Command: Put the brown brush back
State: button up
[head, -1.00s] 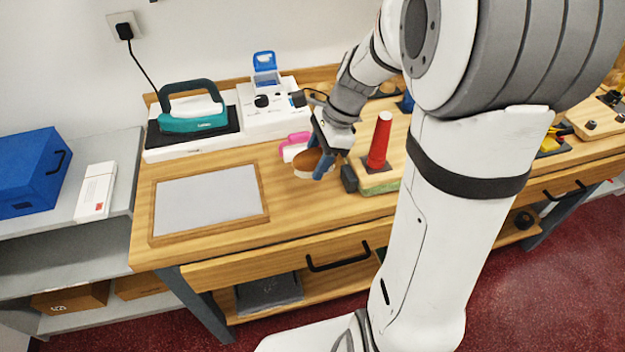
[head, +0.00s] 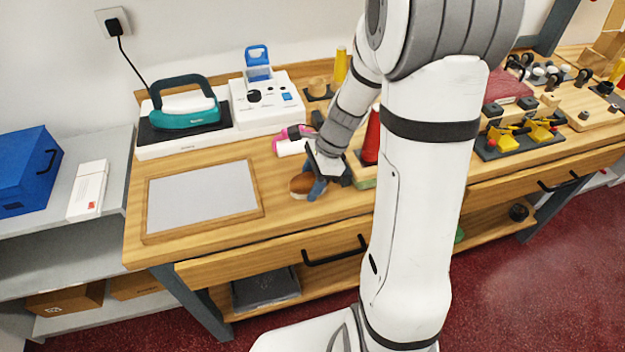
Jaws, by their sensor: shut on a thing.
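The brown brush (head: 301,184) is a small rounded brown piece with a paler lower part. It is in the head view, over the middle of the wooden counter, right of the framed grey panel. My gripper (head: 314,187) points down with its dark blue fingers at the brush's right side and is shut on it. The fingers hide part of the brush. I cannot tell whether its underside touches the counter.
A pink and white object (head: 292,142) lies just behind the gripper. A red cone (head: 372,137) stands close to the right, partly behind my arm. The framed grey panel (head: 204,198) lies left. A teal iron (head: 185,108) stands at the back left.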

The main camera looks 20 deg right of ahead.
jog(key=o, duration=1)
jog(key=shift+f, duration=0.1)
jog(key=shift+c, duration=0.2)
jog(key=p+v, duration=0.1)
jog(key=v, duration=1)
jog(key=s+a+r+n+t+h, duration=0.1)
jog(key=s+a+r+n+h, duration=0.1)
jog(key=s+n, duration=0.5)
jog(key=s+a+r+n+t+h, duration=0.1)
jog(key=s+a+r+n+h, duration=0.1)
jog(key=s+n, duration=0.5)
jog(key=n, duration=0.4)
jog(key=shift+r+t+h, duration=0.25)
jog(key=shift+t+h, duration=0.05)
jog(key=shift+a, duration=0.2)
